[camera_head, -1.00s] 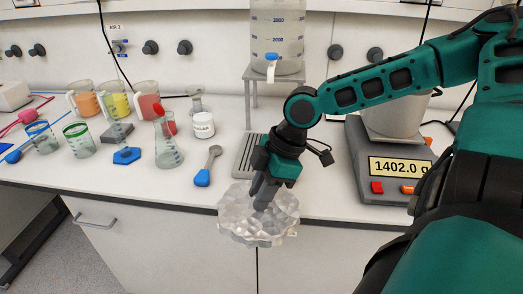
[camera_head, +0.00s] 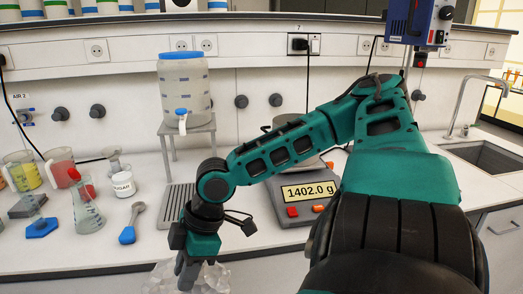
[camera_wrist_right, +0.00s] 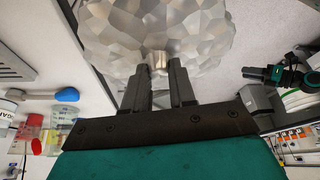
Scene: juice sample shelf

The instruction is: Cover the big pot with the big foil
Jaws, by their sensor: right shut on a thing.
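The big foil (camera_head: 160,280) is a crumpled, silvery sheet at the bottom edge of the head view, partly cut off. It also fills the top of the right wrist view (camera_wrist_right: 155,30). My right gripper (camera_head: 188,278) is shut on the foil at a small tab on its near edge (camera_wrist_right: 158,62) and holds it in front of the counter. A grey pot (camera_head: 284,120) stands on the scale behind my right arm, which hides most of it. My left gripper does not show in the head view.
The scale (camera_head: 298,208) reads 1402.0 g. A drink dispenser (camera_head: 184,90) stands on a metal stand left of the pot. A sink (camera_head: 480,155) is at the right.

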